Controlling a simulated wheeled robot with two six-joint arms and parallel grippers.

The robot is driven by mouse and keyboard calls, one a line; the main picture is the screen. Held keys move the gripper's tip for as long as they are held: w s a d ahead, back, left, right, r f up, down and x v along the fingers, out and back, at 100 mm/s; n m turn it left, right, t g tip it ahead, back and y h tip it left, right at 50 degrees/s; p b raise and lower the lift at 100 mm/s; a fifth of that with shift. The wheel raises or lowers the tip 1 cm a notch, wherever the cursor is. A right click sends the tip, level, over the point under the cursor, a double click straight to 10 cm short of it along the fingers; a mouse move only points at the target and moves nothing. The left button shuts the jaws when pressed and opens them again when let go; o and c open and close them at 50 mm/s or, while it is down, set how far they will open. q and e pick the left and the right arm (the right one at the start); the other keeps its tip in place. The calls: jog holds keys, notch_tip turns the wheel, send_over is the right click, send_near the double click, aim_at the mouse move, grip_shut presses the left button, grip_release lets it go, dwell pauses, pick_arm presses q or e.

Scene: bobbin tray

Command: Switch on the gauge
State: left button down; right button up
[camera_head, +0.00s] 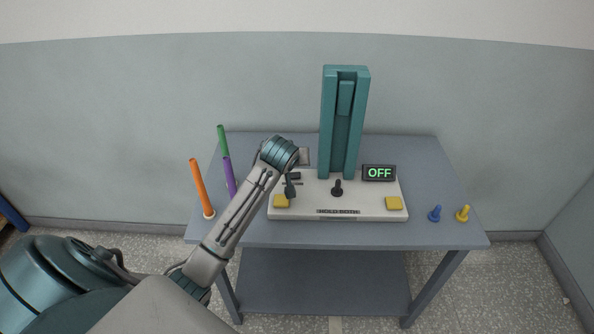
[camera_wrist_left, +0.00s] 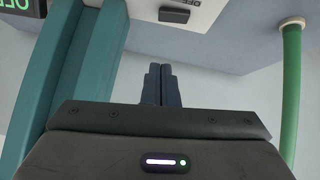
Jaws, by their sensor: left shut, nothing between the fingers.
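The gauge (camera_head: 365,210) is a white base with a tall teal column (camera_head: 325,130) at its back. Its small display (camera_head: 379,173) reads OFF in green. On the base are a black knob (camera_head: 337,188), a yellow button at the left (camera_head: 281,201) and one at the right (camera_head: 394,203), and a dark switch-like part (camera_head: 293,176) at the left. My left arm reaches over the base's left side, and its wrist hides part of it. My left gripper (camera_wrist_left: 161,84) is shut and empty in the left wrist view, beside the teal column. My right gripper is out of view.
Upright orange (camera_head: 202,188), purple (camera_head: 229,175) and green (camera_head: 222,140) rods stand at the table's left, close to my left arm. A blue peg (camera_head: 435,213) and a yellow peg (camera_head: 463,213) stand at the right. The table's (camera_head: 330,235) front strip is clear.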

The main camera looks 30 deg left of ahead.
pick_arm(q)
jog(key=p, duration=0.1)
send_over(298, 173)
jog(key=s, duration=0.3)
jog(key=f, duration=0.4)
jog(key=shift+w+d+f, duration=0.15)
jog(key=shift+d+f, duration=0.15)
jog(key=shift+f, duration=0.1)
jog(key=f, duration=0.1)
jog(key=f+p, duration=0.1)
jog(key=shift+w+f, duration=0.2)
jog(key=shift+f, duration=0.1)
jog(key=shift+d+f+p, duration=0.2)
jog(key=shift+f+p, duration=0.1)
jog(key=shift+f, duration=0.6)
jog(key=shift+w, duration=0.1)
jog(key=shift+f, duration=0.1)
jog(key=shift+d+f, duration=0.1)
jog(key=shift+f, duration=0.05)
